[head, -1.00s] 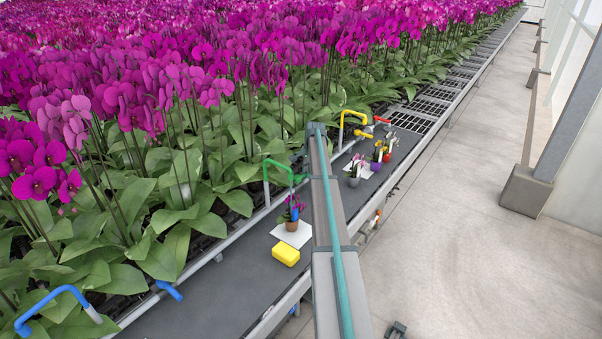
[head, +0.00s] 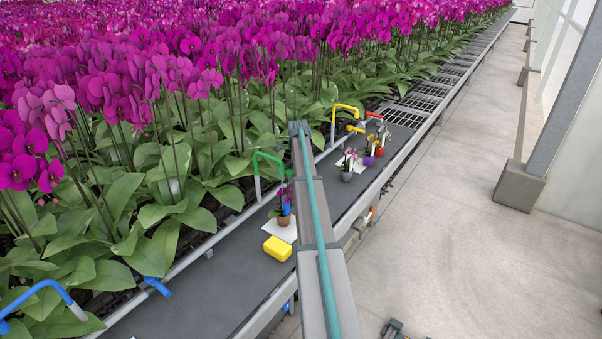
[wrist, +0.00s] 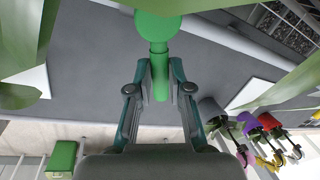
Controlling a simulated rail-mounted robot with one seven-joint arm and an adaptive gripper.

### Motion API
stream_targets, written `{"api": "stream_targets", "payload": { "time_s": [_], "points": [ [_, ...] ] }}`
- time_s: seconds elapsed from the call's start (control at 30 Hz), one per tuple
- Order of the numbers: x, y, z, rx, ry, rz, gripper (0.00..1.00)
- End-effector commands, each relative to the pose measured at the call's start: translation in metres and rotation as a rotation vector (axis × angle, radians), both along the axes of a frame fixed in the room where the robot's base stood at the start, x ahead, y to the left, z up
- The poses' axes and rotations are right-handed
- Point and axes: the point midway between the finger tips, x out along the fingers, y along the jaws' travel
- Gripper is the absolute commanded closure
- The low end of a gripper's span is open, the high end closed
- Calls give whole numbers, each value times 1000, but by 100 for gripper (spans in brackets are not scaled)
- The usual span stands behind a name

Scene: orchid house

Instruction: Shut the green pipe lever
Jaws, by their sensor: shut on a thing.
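The green pipe (head: 264,155) rises as a hooked tube from the rail beside the bench in the head view. My arm hides most of its lever end there. In the wrist view the green lever (wrist: 160,75) runs between my fingers, below a round green part (wrist: 158,27). My gripper (wrist: 160,88) is shut on the lever, with a pad against each side. How far the lever is turned cannot be told.
A potted orchid (head: 284,218) and a yellow block (head: 277,248) are near the arm on the dark bench (head: 215,285). Yellow (head: 347,108), red and blue (head: 156,285) pipes stand along the rail. Leaves crowd the left side.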

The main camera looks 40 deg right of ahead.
Motion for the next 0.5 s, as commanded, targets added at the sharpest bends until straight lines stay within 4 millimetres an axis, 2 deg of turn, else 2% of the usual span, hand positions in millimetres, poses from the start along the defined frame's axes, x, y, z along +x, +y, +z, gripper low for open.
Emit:
{"api": "stream_targets", "payload": {
  "time_s": [0.2,0.5],
  "points": [
    [-4,8,-1,-2,1,-183,100],
    [-6,17,0,-1,1,-352,100]
  ]
}}
